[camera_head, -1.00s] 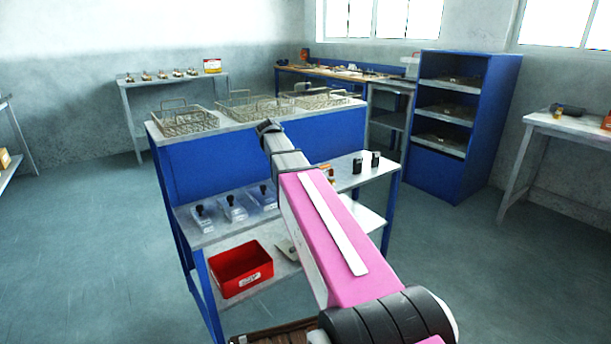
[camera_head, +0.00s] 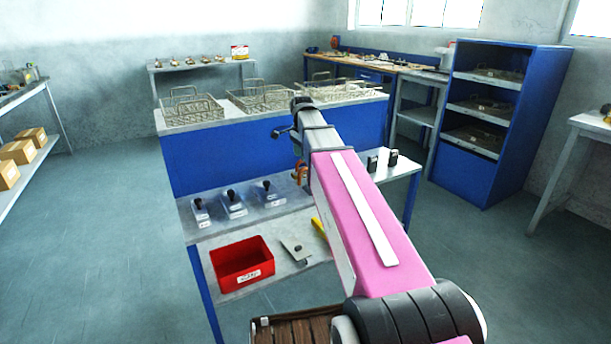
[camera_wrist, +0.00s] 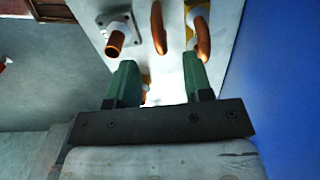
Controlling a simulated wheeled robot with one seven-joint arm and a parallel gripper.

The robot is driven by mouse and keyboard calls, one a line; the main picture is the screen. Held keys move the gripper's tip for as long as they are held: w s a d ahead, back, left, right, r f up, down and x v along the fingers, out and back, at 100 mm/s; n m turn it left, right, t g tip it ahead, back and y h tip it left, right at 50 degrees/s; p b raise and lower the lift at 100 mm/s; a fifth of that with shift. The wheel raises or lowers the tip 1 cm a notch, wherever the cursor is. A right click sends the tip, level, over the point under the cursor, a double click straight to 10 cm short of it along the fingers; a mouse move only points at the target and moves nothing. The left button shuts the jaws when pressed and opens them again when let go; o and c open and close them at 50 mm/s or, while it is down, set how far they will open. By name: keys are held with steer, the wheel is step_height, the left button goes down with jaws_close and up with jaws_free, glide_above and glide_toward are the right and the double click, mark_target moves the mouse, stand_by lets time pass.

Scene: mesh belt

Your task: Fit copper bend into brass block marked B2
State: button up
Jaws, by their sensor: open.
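In the wrist view, my gripper (camera_wrist: 161,75) has two green fingers standing apart with nothing held between them. Beyond the fingers, a curved copper bend (camera_wrist: 158,28) and a second copper bend (camera_wrist: 203,38) show over a pale surface. To their left, a copper tube end (camera_wrist: 115,42) sticks out of a pale fitting with a square plate. A small orange copper piece (camera_head: 299,172) shows beside my arm in the head view. Brass-coloured bits show near the fingers, but I cannot tell whether they are a block. No B2 marking is readable.
The blue bench carries wire baskets (camera_head: 262,97) on top and black-knobbed fixtures (camera_head: 233,203) on its lower shelf. A red bin (camera_head: 241,262) sits below. A blue rack (camera_head: 507,125) stands right, cardboard boxes (camera_head: 17,152) far left. The floor left of the bench is clear.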

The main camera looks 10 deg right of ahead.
step_height(320, 180, down, 4)
steer(key=shift+r, duration=0.1)
steer(key=shift+d+f, duration=0.2)
steer(key=shift+f, duration=1.15)
steer(key=shift+d+f, duration=0.2)
steer(key=shift+f, duration=1.1)
jaws_close()
